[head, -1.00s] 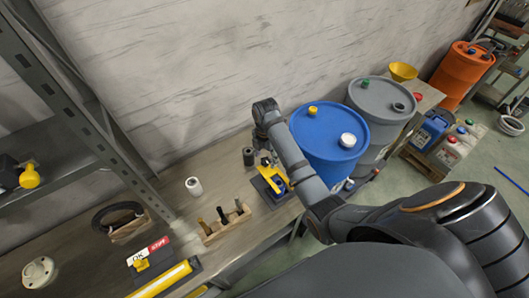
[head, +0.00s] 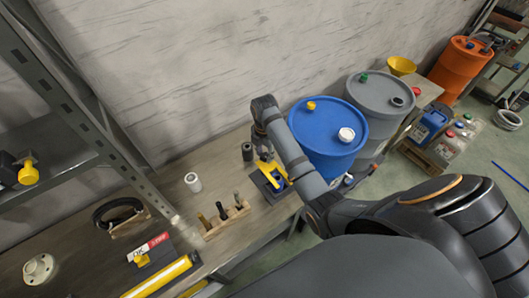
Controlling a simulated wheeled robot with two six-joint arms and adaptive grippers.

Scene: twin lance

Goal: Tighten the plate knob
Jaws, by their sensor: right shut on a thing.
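A small fixture with a dark base plate (head: 269,193) and yellow and blue parts (head: 270,172) stands on the bench in the middle of the head view, left of the blue drum. My right gripper (head: 263,151) points down at the fixture's back side. It is shut on what appears to be the plate knob, which the gripper and the yellow part hide almost wholly. I cannot make out the fingertips clearly or how far the knob is turned. My left gripper is not in view.
A dark cylinder (head: 247,152) stands close left of the gripper. A white cylinder (head: 193,182) and a wooden rack (head: 226,220) are farther left. The blue drum (head: 325,145) and grey drum (head: 377,110) stand to the right.

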